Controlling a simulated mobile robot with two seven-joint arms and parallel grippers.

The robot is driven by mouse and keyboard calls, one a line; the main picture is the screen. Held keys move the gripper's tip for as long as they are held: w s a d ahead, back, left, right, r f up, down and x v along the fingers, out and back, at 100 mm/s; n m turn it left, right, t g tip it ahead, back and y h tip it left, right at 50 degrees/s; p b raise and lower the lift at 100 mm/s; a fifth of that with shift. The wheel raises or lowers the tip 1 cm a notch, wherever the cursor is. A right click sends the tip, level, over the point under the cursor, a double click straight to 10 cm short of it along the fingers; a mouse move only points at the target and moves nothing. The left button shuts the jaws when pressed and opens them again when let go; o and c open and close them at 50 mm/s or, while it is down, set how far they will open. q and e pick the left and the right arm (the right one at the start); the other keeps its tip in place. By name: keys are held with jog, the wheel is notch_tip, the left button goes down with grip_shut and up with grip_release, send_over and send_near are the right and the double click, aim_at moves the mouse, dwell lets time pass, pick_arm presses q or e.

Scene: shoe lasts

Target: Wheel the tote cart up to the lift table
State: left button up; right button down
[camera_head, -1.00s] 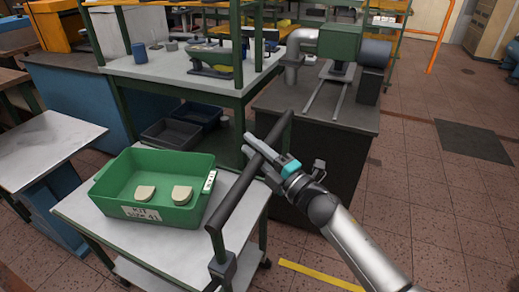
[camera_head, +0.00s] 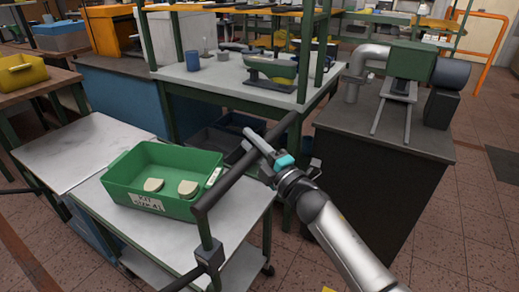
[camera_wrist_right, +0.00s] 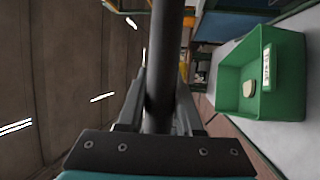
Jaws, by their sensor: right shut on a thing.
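The tote cart (camera_head: 235,225) has a pale grey top and a dark handle bar (camera_head: 224,190) along its right side. A green tote (camera_head: 135,193) with a white label and two pale shoe lasts (camera_head: 171,187) stands on it. My right gripper (camera_head: 258,152) is shut on the handle bar; the bar also runs between the fingers in the right wrist view (camera_wrist_right: 162,70). The lift table (camera_head: 90,140), with a grey top and blue below, is just left of the cart. Their tops look very close; I cannot tell whether they touch. My left gripper is not in view.
A green-framed workbench (camera_head: 185,75) stands behind the cart, with dark bins (camera_head: 215,140) below. A dark machine cabinet (camera_head: 375,145) with a green machine is at the right. A wooden bench with a yellow bin (camera_head: 22,75) is at far left. Tiled floor is clear at the right.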

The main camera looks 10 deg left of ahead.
jog(key=shift+a+r, duration=0.15)
jog(key=shift+a, duration=0.4)
jog(key=c, duration=0.9)
grip_release()
jog(key=shift+a, duration=0.2)
jog(key=shift+o, duration=0.8)
jog(key=shift+w+a, duration=0.1)
jog(key=shift+w, duration=0.05)
jog(key=shift+o, duration=0.8)
jog(key=shift+d, duration=0.2)
jog(key=shift+d, duration=0.1)
